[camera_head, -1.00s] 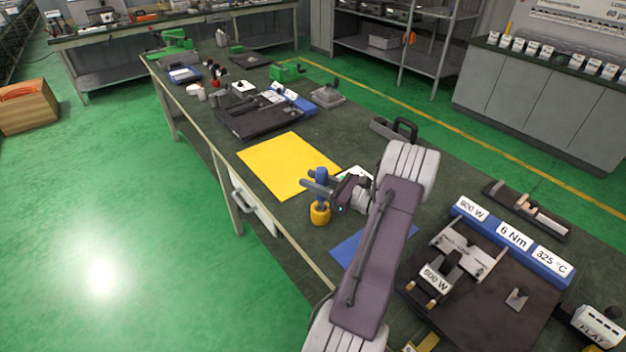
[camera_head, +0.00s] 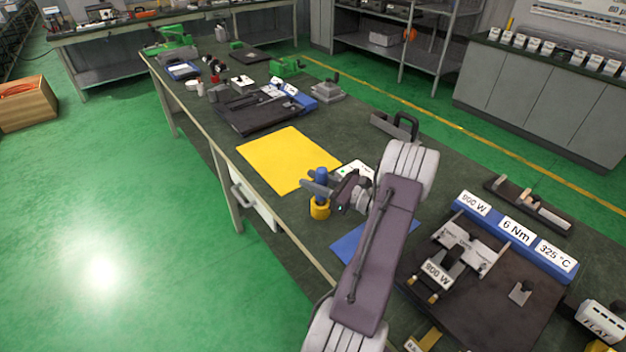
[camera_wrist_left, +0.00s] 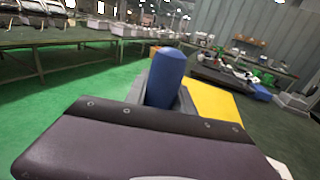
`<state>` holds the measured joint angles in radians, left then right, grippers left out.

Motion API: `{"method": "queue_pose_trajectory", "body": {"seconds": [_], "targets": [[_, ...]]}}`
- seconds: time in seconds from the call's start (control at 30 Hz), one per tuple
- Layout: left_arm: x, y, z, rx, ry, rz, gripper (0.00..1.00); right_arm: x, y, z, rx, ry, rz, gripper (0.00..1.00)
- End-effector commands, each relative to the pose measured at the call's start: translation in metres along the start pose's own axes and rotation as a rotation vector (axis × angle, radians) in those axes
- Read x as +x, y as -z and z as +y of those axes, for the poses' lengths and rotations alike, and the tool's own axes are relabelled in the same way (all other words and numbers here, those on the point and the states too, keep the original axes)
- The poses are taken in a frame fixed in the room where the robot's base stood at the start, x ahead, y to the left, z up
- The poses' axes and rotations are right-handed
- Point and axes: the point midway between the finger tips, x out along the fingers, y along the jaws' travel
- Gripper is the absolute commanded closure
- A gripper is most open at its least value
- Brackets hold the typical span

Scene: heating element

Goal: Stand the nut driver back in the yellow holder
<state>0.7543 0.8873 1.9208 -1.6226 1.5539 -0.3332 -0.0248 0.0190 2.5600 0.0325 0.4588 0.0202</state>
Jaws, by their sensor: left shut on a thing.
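The nut driver (camera_head: 321,174) has a blue handle and is upright. Its handle also shows in the left wrist view (camera_wrist_left: 166,76). My left gripper (camera_head: 318,187) is shut on it, with the fingers around the handle. The yellow holder (camera_head: 320,209) stands on the bench directly below the gripper. The driver's lower part is at the holder's top; how deep it sits inside, I cannot tell. My right gripper is not in view.
A yellow mat (camera_head: 288,160) lies behind the holder and a blue mat (camera_head: 347,247) in front. A black fixture with a blue label bar (camera_head: 516,232) stands at right. The bench's front edge runs close to the holder. A black-handled tool (camera_head: 396,126) stands behind.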

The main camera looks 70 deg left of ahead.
Motion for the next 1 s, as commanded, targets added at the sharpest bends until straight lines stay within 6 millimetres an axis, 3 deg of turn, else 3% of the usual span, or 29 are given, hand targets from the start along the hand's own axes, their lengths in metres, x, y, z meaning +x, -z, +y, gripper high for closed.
{"method": "queue_pose_trajectory", "body": {"seconds": [0.4, 0.43, 0.5, 0.83, 1.0], "targets": [[0.0, 0.01, 0.0, -0.001, 0.0, -0.002, 1.0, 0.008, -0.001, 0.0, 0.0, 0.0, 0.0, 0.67], [0.0, 0.009, 0.0, -0.001, 0.0, -0.002, 0.62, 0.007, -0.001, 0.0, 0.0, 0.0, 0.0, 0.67], [0.0, 0.009, 0.0, -0.001, 0.0, -0.001, 0.45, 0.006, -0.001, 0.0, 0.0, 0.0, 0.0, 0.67], [-0.003, 0.01, 0.0, 0.0, 0.001, 0.001, 0.45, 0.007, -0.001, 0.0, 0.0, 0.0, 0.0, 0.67], [-0.033, 0.011, -0.002, -0.001, 0.006, 0.0, 0.45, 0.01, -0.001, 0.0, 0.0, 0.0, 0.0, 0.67]]}}
